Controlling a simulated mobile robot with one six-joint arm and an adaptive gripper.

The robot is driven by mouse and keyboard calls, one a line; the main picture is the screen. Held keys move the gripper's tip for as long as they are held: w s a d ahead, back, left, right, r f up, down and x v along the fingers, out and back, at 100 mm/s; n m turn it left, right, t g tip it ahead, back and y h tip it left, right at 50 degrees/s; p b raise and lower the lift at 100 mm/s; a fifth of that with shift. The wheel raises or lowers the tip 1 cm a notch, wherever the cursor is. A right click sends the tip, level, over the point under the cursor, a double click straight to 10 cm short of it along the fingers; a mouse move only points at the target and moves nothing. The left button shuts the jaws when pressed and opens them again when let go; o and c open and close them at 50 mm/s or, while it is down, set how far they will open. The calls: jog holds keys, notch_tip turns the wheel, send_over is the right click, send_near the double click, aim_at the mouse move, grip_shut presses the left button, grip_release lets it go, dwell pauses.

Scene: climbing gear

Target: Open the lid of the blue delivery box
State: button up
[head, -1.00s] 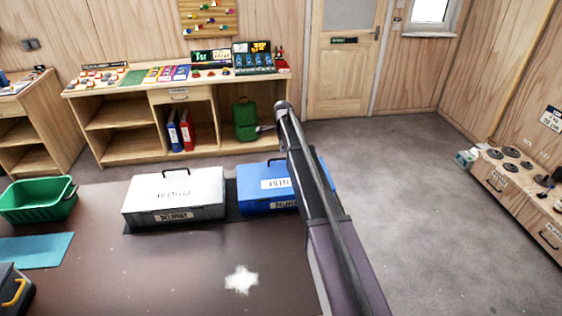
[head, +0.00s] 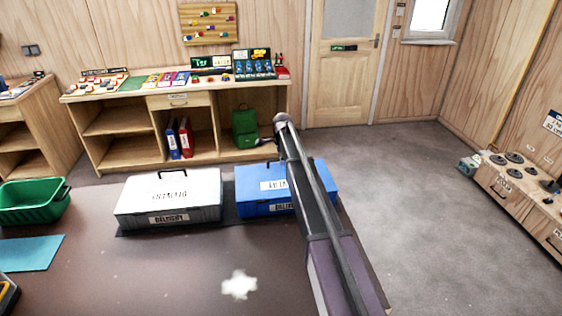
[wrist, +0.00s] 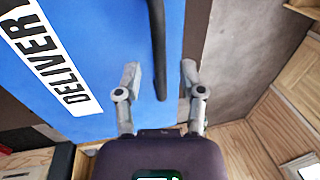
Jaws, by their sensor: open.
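The blue delivery box (head: 262,187) stands at the table's back edge in the head view, its lid closed. My arm crosses in front of its right part and hides the handle and my gripper there. In the wrist view the box's blue lid (wrist: 110,20) fills the upper left, with a white "DELIVERY" label. The dark lid handle (wrist: 158,50) comes down between the fingers of my gripper (wrist: 160,78). The fingers are open and apart, with a small gap to the handle on each side; I cannot tell the depth between them.
A white delivery box (head: 168,200) stands close on the left of the blue one. A green basket (head: 33,203) and a teal mat (head: 28,253) lie further left. A wooden shelf unit (head: 120,152) stands behind the table. The floor (head: 430,180) to the right is clear.

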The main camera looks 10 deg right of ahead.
jog(key=shift+f, duration=0.1)
jog(key=shift+c, duration=0.2)
grip_shut()
jog(key=shift+d, duration=0.25)
